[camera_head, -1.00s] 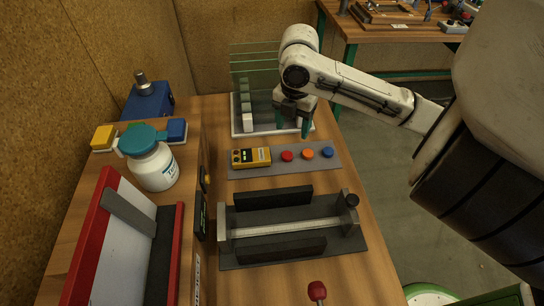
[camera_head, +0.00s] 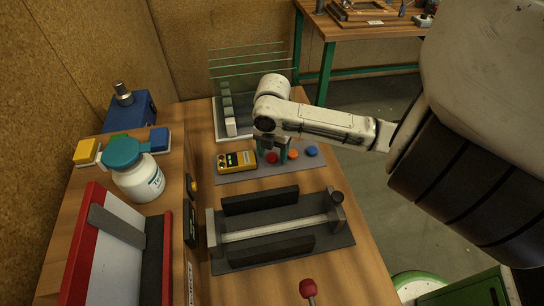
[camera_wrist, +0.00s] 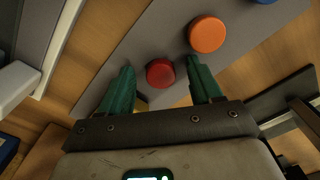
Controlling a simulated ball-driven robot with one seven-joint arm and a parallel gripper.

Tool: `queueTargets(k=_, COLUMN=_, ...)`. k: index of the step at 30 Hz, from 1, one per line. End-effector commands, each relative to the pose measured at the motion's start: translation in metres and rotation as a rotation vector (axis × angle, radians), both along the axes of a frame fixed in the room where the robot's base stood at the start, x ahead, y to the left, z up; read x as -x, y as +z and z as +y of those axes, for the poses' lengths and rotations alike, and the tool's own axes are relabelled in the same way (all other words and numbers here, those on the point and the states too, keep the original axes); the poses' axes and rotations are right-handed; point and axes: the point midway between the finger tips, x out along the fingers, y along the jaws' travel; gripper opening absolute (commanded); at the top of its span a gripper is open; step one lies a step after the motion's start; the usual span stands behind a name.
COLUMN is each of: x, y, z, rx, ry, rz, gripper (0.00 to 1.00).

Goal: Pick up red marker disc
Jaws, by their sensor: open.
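The red marker disc (camera_head: 271,157) lies on a grey strip (camera_head: 232,180) on the bench, at the left end of a row of discs. In the wrist view the red disc (camera_wrist: 160,73) sits between and slightly ahead of my two green fingertips. My gripper (camera_wrist: 158,82) is open and empty, with a finger on either side of the disc and no visible contact. In the head view my gripper (camera_head: 273,147) is above the strip, and my arm partly hides the discs. The height of the fingertips above the strip is hard to tell.
An orange disc (camera_head: 293,154) and a blue disc (camera_head: 311,151) lie to the right of the red one. A yellow meter (camera_head: 237,161) lies to the left. A glass rack (camera_head: 222,115) stands behind, and a clamp fixture (camera_head: 275,230) lies in front.

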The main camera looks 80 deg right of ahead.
Motion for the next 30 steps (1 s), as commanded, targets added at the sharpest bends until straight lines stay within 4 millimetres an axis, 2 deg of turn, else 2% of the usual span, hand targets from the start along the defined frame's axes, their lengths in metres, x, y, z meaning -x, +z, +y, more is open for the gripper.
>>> queueTargets(k=4, x=0.0001, y=0.0001, z=-0.0002, rx=0.0, ry=0.0, rz=0.0, gripper=0.64)
queueTargets(k=22, x=0.0002, y=0.0005, z=-0.0004, rx=0.001, ry=0.0, rz=0.0, gripper=0.07)
queueTargets(k=30, x=0.0001, y=0.0024, z=-0.0006, rx=0.001, ry=-0.001, rz=0.0, gripper=0.05)
